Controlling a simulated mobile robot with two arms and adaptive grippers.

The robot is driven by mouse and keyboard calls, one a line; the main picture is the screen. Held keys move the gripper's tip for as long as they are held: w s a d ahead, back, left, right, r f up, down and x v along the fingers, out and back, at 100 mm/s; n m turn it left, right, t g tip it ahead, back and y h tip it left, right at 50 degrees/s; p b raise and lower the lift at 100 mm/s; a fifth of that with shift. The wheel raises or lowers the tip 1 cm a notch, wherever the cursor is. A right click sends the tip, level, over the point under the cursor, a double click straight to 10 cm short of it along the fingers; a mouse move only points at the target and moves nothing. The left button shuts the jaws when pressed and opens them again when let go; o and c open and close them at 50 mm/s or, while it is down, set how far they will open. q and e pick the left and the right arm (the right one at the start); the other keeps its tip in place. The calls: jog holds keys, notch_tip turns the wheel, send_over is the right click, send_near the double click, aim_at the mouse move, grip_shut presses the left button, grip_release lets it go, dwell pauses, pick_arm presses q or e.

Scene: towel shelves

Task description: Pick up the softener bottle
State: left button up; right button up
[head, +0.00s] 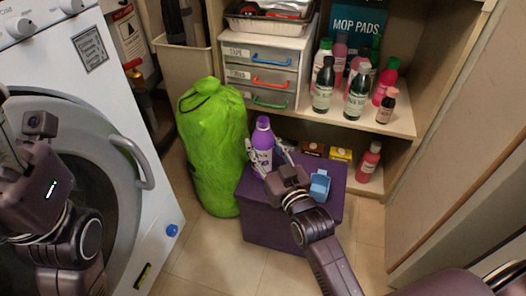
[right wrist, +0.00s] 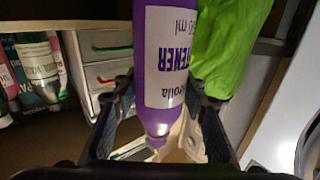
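The softener bottle (head: 262,147) is purple with a white label and stands upright on a purple box (head: 270,222). My right gripper (head: 264,146) is at the bottle with its fingers spread on either side of it. In the right wrist view, the bottle (right wrist: 165,65) appears upside down between the two fingers (right wrist: 160,92). The fingers are close to its sides; I cannot make out a firm grip. The bottle's lower part is partly hidden by the gripper in the head view. Parts of my left arm show at the left, but its fingers do not.
A light blue object (head: 320,186) is on the box, right of my gripper. A green bag (head: 212,150) stands close on the left, with a white washing machine (head: 150,200) beyond. Several bottles (head: 357,92) stand on the shelf (head: 400,122) behind, beside a drawer unit (head: 262,55).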

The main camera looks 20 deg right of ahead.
jog(key=c, duration=0.6)
jog(key=shift+r, duration=0.2)
